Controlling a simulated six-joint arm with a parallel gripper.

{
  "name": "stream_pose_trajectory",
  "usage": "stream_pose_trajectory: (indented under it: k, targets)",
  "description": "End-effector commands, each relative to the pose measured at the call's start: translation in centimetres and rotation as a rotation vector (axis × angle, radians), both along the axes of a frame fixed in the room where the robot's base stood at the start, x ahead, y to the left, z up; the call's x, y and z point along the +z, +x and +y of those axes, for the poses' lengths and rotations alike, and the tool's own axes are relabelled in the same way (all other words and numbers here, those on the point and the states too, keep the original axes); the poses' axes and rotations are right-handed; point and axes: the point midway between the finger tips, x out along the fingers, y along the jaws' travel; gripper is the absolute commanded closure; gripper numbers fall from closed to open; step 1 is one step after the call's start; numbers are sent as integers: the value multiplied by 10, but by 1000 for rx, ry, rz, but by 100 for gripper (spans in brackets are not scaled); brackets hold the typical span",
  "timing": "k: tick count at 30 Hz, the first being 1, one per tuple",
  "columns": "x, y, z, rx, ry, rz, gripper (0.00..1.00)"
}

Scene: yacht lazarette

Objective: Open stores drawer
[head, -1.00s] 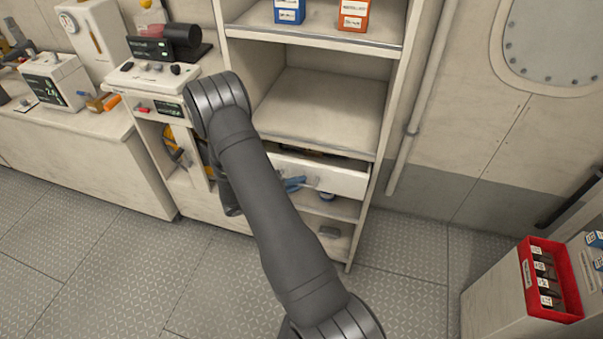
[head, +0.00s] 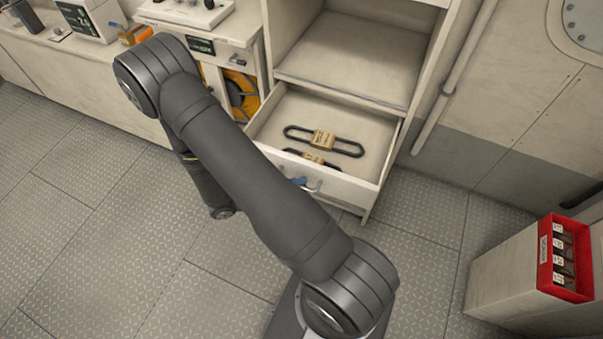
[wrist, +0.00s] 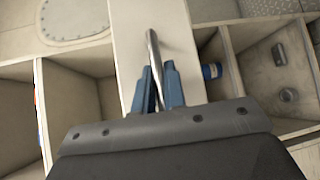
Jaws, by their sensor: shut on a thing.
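The stores drawer (head: 357,187) stands well out of the shelf cabinet in the head view. Inside it lie two dark looped items with tan labels, one (head: 323,138) in full view and one (head: 312,158) partly hidden by the drawer front and my arm. My gripper (head: 300,182) is at the drawer front, mostly hidden behind my arm. In the wrist view its blue fingers (wrist: 159,88) are shut on the metal bar handle (wrist: 152,50) of the pale drawer front (wrist: 178,35).
An open shelf (head: 345,75) is above the drawer. A blue can (wrist: 211,71) sits in a compartment beside the drawer front in the wrist view. A red bin (head: 566,258) stands on a cabinet at right. The floor (head: 420,250) in front is clear.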

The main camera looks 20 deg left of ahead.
Motion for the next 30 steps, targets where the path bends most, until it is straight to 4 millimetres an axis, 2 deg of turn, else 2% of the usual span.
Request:
stream_pose_trajectory:
  k: [14,15,18,30]
  targets:
    - [0,-5,2,2,2,-2,100]
    - [0,-5,2,2,2,-2,83]
    - [0,-5,1,2,2,-1,68]
    - [1,-10,7,4,2,-1,68]
